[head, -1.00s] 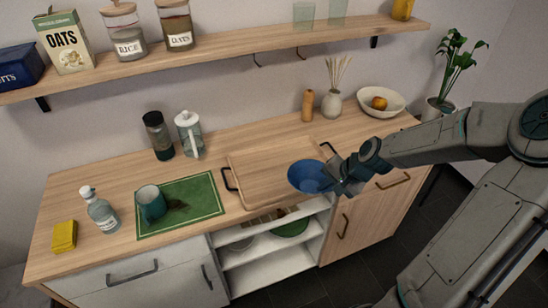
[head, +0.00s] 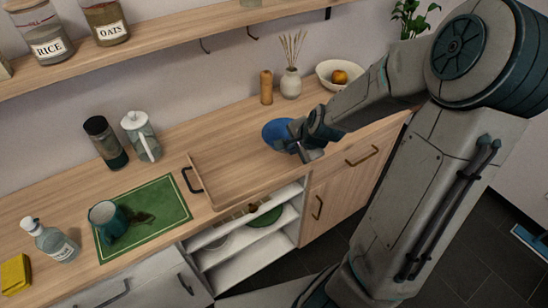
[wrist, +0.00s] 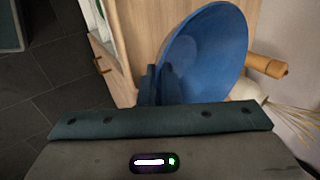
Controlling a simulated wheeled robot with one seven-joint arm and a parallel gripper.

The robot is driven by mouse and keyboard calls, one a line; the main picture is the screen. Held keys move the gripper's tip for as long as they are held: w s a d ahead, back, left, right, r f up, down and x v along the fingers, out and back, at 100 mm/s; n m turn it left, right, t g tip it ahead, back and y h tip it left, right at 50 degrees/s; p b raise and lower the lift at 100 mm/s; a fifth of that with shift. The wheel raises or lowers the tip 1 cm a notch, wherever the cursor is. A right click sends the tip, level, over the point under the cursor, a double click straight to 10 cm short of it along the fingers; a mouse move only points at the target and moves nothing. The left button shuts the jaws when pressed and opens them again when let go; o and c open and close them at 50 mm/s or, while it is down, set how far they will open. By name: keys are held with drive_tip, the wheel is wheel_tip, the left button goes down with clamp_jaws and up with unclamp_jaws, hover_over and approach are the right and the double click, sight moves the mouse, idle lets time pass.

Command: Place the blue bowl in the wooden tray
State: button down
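The blue bowl (head: 279,134) is at the right end of the wooden tray (head: 228,172) in the head view, partly hidden by my gripper (head: 303,146). In the wrist view, the bowl (wrist: 208,50) fills the upper middle and looks tilted. My gripper's two fingers (wrist: 159,84) are close together at the bowl's rim, pinching it. The tray is otherwise empty, with its left black handle showing. The bowl hides the tray's right end, and I cannot tell whether they touch.
A wooden mill (head: 266,87), a reed vase (head: 291,83) and a white bowl with fruit (head: 338,75) stand behind and right. A green mat (head: 160,195) with a teal mug (head: 106,217) lies left. An overhead shelf (head: 180,42) runs along the wall.

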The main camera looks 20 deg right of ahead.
drive_tip(key=shift+w+a+f+b, duration=0.25)
drive_tip(key=shift+w+a+f, duration=0.45)
drive_tip(key=shift+w, duration=0.35)
drive_tip(key=shift+w+a+f+b, duration=0.3)
drive_tip(key=shift+w+a+f, duration=0.35)
drive_tip(key=shift+w, duration=0.4)
drive_tip(key=shift+w+a+f+b, duration=0.25)
drive_tip(key=shift+w+a+f, duration=0.3)
drive_tip(key=shift+w+f, duration=0.5)
drive_tip(key=shift+f, duration=1.8)
drive_tip(key=shift+f, duration=0.15)
drive_tip(key=c, duration=1.6)
unclamp_jaws()
drive_tip(key=shift+c, duration=0.2)
